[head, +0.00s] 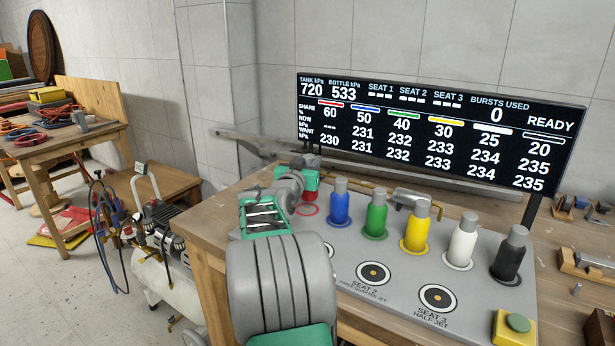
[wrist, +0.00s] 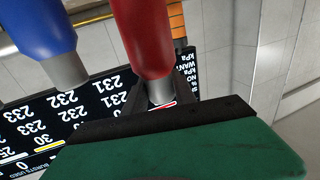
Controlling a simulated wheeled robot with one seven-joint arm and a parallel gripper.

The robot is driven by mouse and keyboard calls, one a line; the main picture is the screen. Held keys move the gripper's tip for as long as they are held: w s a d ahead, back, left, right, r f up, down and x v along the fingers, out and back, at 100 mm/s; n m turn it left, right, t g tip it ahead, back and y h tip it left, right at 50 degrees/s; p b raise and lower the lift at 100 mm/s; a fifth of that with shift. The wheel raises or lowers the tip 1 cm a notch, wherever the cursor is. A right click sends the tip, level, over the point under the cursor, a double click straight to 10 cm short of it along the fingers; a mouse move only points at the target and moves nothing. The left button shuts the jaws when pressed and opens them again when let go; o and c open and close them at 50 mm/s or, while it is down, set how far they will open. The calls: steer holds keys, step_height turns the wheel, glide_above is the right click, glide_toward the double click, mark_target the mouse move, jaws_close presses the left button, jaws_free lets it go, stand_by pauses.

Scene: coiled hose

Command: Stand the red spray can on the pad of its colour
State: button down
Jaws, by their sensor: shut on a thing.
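The red spray can (head: 310,196) is mostly hidden behind my arm and gripper in the head view. In the wrist view the red can (wrist: 146,38) shows its red body and grey top. My gripper (wrist: 163,97) is shut on that grey top. The gripper also shows in the head view (head: 311,184), at the left end of the can row. The red-ringed pad (head: 308,211) lies on the grey panel just below the can in the picture. Its ring looks uncovered at the front. I cannot tell whether the can touches the panel.
A blue can (head: 340,204) stands close to the right; it also shows in the wrist view (wrist: 42,30). Green (head: 376,216), yellow (head: 416,230), white (head: 462,242) and black (head: 509,256) cans continue the row. A display (head: 440,130) stands behind. Seat discs (head: 373,273) lie in front.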

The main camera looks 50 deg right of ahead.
steer(key=shift+w+d+f, duration=0.4)
steer(key=shift+w+f, duration=0.2)
steer(key=shift+f, duration=0.2)
steer(key=shift+w+f, duration=0.1)
steer(key=shift+f, duration=1.65)
steer(key=c, duration=1)
jaws_free()
steer(key=shift+r, duration=0.2)
steer(key=b+v, duration=0.1)
steer(key=v, duration=1.1)
